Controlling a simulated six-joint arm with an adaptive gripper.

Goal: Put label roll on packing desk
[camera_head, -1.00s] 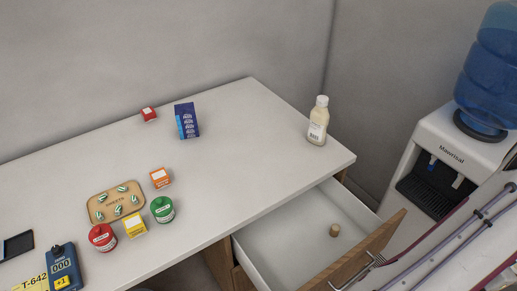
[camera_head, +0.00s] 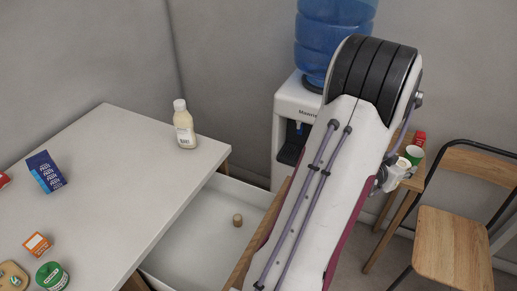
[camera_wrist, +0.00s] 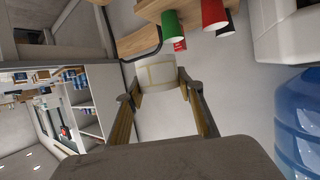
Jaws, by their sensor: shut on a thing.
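My gripper (camera_wrist: 165,93) is shut on a white roll with tan lines (camera_wrist: 163,72), which looks like the label roll. The roll sits between the fingertips in the wrist view. In the head view my gripper (camera_head: 384,178) is at the right, partly hidden behind my arm, with the white roll (camera_head: 398,168) at its tip. It is beside a small wooden table (camera_head: 391,206). A white-topped desk (camera_head: 130,165) stands at the left, well apart from my gripper. I cannot tell which surface is the packing desk.
The desk holds a bottle (camera_head: 184,125), a blue box (camera_head: 46,171) and small packs. Its open drawer (camera_head: 190,245) holds a small brown cylinder (camera_head: 237,220). A green cup (camera_head: 414,154) and red cup (camera_head: 420,138) are near my gripper. A water cooler (camera_head: 283,120) and chair (camera_head: 455,245) stand nearby.

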